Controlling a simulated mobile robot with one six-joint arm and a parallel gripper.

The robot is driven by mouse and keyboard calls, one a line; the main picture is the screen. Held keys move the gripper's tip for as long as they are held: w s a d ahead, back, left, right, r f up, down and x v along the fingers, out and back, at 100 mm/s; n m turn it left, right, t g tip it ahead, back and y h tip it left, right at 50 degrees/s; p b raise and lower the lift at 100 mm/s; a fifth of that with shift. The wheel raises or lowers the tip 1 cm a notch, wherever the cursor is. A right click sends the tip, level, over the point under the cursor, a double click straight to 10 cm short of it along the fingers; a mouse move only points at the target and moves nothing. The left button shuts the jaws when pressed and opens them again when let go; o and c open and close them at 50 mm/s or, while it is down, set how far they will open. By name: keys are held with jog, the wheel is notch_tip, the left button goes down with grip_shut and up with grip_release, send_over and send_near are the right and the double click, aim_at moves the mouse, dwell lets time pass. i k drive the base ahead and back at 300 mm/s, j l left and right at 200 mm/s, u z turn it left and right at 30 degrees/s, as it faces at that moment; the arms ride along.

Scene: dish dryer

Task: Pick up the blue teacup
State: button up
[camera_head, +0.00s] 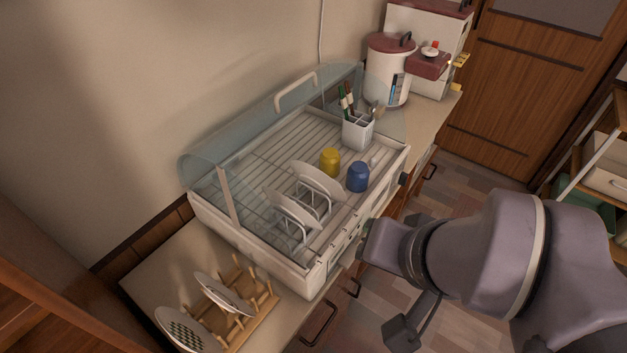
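The blue teacup (357,178) sits on the wire rack inside the dish dryer (262,252), near its front right side. It is small, and I cannot tell for sure if it is upside down. A yellow cup (329,163) stands close behind it to the left. My arm reaches in from the right, and my gripper (372,242) is at its end, outside the dryer's front edge, below and right of the blue teacup and apart from it. The fingers cannot be made out clearly, so its opening is unclear.
White plates (318,182) stand in the rack left of the cups. A cutlery holder (358,133) with utensils is behind them. The dryer's clear cover (250,130) is raised at the back. A wooden plate stand (262,300) is on the counter at front left.

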aim_at(358, 174)
jog(key=i+l+u, duration=0.15)
jog(key=u, duration=0.25)
jog(key=i+l+u, duration=0.2)
jog(key=u, duration=0.2)
jog(key=i+l+u, duration=0.1)
jog(key=l+u, duration=0.15)
jog(key=u, duration=0.15)
jog(key=i+l+u, duration=0.1)
jog(key=l+u, duration=0.25)
